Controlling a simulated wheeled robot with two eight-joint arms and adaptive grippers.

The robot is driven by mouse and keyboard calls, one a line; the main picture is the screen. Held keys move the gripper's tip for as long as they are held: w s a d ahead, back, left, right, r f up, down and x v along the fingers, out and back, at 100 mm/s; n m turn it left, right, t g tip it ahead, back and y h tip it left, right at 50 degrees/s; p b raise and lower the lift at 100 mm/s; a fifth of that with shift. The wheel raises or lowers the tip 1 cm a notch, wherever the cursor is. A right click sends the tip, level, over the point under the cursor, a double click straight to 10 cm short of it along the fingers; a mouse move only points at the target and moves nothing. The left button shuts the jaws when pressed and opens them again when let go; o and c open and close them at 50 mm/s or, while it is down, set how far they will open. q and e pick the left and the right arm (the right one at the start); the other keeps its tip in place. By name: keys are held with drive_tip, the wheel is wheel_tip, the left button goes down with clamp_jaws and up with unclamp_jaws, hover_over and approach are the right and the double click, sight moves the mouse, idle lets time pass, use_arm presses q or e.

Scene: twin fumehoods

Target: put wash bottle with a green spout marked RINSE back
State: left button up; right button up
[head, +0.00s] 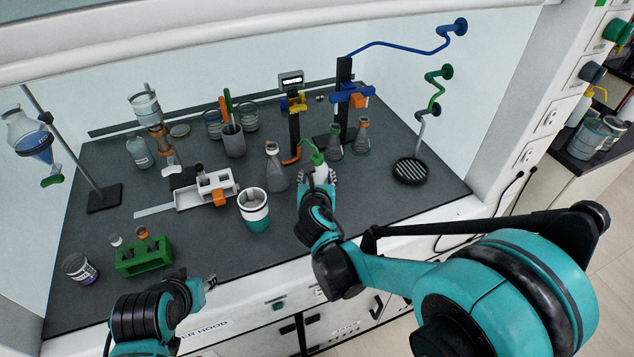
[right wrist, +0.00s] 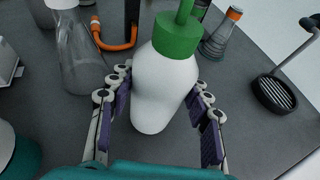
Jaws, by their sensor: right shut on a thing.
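The wash bottle (head: 319,171) has a white body and a green cap and spout, and stands roughly upright. In the right wrist view the white bottle (right wrist: 165,90) fills the middle, and no RINSE marking shows. My right gripper (head: 318,182) is shut on it, with a finger on each side of the body (right wrist: 160,82). I cannot tell whether its base touches the worktop. My left gripper (head: 210,284) is low at the hood's front edge, away from the bottle; its fingers are too small to read.
A teal-banded beaker (head: 254,212) is at front left. A round black grate (head: 409,171) is at right. Dark worktop (head: 400,205) is clear at front right.

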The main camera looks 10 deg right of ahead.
use_arm(q)
drive_tip(key=shift+f, duration=0.15)
use_arm(e)
drive_tip(key=shift+f, duration=0.3)
drive_tip(key=shift+f, duration=0.1)
use_arm(q)
drive_tip(key=shift+f, duration=0.25)
use_arm(e)
drive_tip(key=shift+f, duration=0.15)
use_arm(q)
drive_tip(key=shift+r, duration=0.1)
use_arm(e)
drive_tip(key=o, duration=0.7)
use_arm(q)
drive_tip(key=shift+r, duration=0.1)
use_arm(e)
drive_tip(key=shift+r, duration=0.2)
